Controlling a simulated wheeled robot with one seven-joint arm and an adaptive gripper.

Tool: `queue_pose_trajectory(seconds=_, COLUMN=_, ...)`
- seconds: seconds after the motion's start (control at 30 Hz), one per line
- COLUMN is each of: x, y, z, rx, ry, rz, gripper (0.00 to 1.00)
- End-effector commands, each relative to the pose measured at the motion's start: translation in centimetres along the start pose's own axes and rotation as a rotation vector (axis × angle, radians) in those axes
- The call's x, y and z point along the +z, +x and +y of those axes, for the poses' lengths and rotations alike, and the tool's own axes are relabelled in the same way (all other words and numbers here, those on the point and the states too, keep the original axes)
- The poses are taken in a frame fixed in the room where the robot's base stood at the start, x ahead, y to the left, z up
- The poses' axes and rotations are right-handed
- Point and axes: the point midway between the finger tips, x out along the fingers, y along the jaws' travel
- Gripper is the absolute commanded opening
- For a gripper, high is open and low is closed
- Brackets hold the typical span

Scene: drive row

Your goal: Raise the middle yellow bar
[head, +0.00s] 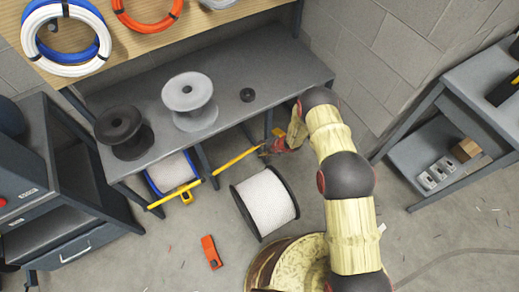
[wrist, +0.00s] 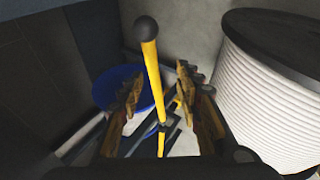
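A thin yellow bar (head: 236,161) runs low and slanting under the front edge of the grey bench. A yellow length in line with it (head: 172,195) shows left of a bench leg; I cannot tell whether they are one bar. My gripper (head: 266,148) is at the right end of the bar. In the wrist view the yellow bar (wrist: 153,70), with a black ball end, runs between the fingers of my gripper (wrist: 158,85). The fingers are apart, with gaps showing on both sides of the bar. Its lower end is partly hidden among dark parts.
A large white cable drum (head: 266,203) stands on the floor close by, and fills the right of the wrist view (wrist: 285,95). A blue-rimmed drum (head: 171,172) is under the bench (head: 235,85). An orange object (head: 211,252) lies on the floor.

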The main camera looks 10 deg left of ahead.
Motion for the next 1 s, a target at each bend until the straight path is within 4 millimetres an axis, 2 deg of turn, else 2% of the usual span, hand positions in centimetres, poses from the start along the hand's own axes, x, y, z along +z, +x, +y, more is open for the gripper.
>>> queue_pose_trajectory(seconds=0.17, x=-0.1, y=-0.8, z=0.1, rx=0.001, ry=-0.001, rz=0.0, gripper=0.35)
queue_pose_trajectory(seconds=0.7, x=-0.1, y=-0.8, z=0.0, rx=0.0, ry=-0.001, rz=0.0, gripper=0.35)
queue_pose_trajectory(seconds=0.8, x=-0.1, y=-0.8, z=0.0, rx=0.0, ry=-0.01, rz=0.002, gripper=0.3)
queue_pose_trajectory(seconds=0.9, x=-0.6, y=-0.9, z=-0.2, rx=-0.003, ry=-0.086, rz=0.017, gripper=0.24)
queue_pose_trajectory(seconds=1.0, x=-1.8, y=-1.4, z=-0.5, rx=-0.008, ry=-0.274, rz=0.054, gripper=0.19)
